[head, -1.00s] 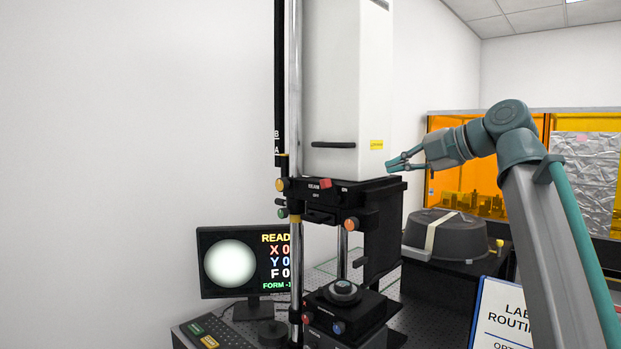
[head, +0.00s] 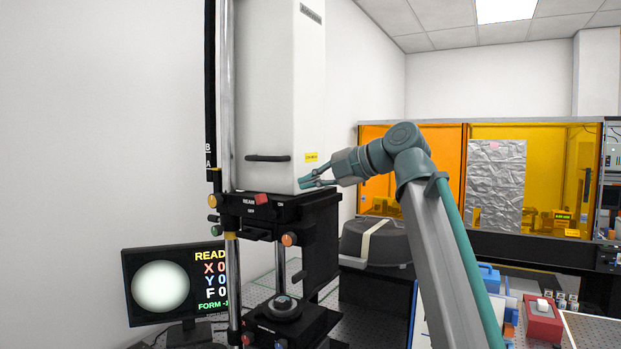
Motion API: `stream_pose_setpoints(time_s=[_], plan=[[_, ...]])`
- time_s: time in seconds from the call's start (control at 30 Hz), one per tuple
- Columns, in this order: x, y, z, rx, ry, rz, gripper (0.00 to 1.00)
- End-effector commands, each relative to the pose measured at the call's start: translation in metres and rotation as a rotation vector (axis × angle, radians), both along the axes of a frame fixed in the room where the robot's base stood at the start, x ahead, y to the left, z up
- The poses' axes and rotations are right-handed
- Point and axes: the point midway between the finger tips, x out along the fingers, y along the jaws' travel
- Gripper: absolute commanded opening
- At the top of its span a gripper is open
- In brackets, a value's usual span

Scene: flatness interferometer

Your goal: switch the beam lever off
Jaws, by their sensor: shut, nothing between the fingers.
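The beam lever has a red knob (head: 262,199) on the front of the black housing (head: 300,206), under the tall white column of the interferometer. The knob sits between the printed words BEAM and ON, with OFF printed below. My gripper (head: 303,184) is shut and empty. It appears to the right of the red knob and slightly higher, near the lower right edge of the white column. A gap shows between the fingertips and the knob. I cannot tell how far apart they are in depth.
The white column (head: 278,95) has a black handle (head: 268,158). An orange knob (head: 289,239) is below the lever. A monitor (head: 172,290) stands at lower left, a dark strapped case (head: 372,241) behind my arm. Amber enclosures (head: 560,170) fill the back right.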

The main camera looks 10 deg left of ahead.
Motion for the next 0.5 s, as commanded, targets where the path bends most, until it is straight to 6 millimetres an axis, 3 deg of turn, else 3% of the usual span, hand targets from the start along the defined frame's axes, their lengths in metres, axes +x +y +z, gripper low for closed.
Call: stream_pose_setpoints(time_s=[0.3, 0.5], plan=[[0.018, 0.057, -0.018, 0.0, 0.002, 0.002, 0.0], [0.026, 0.084, -0.028, 0.0, 0.0, 0.001, 0.0]])
